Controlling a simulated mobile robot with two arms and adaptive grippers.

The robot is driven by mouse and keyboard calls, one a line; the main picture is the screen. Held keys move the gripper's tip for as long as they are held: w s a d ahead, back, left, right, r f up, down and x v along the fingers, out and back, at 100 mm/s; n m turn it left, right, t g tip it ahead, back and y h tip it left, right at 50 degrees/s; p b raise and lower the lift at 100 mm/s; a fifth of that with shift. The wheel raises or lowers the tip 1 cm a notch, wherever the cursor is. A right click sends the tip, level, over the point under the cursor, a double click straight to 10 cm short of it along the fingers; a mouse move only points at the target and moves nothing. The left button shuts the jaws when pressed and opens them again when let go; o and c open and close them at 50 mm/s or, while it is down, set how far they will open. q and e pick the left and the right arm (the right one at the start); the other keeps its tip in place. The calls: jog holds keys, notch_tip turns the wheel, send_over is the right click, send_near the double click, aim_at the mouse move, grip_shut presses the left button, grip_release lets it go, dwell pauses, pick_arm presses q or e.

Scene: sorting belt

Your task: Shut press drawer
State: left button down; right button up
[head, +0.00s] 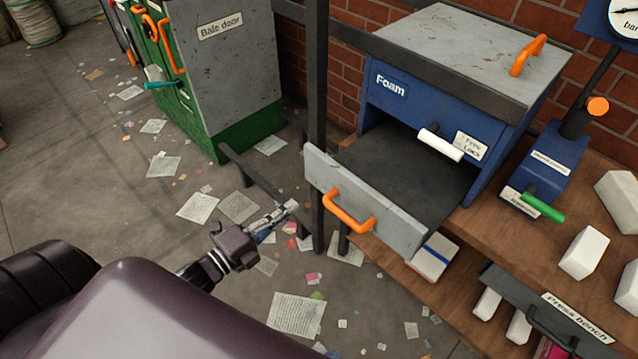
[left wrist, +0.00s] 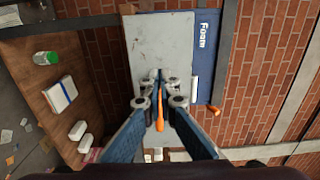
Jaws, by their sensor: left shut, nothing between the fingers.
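The blue and grey press labelled Foam (head: 393,86) stands on the wooden bench. Its drawer (head: 390,214) is pulled out, with a dark empty tray behind a grey front. The front carries an orange handle (head: 348,212). My left gripper (head: 290,208) is shut and empty, to the left of the handle and apart from the drawer front. In the left wrist view, the fingers (left wrist: 160,90) point at the grey drawer front (left wrist: 150,40), with the orange handle (left wrist: 159,124) partly hidden behind them. My right gripper is not in view.
A dark post (head: 317,120) stands left of the press. A blue device with a green handle (head: 542,207) stands at right. A grey and green baler is back left; papers litter the floor.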

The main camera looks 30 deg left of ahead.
aim_at(326, 180)
pick_arm(q)
jog(key=p+x, duration=0.1)
jog(key=x, duration=0.9)
jog(key=shift+f+p, duration=0.1)
jog(key=shift+p, duration=0.3)
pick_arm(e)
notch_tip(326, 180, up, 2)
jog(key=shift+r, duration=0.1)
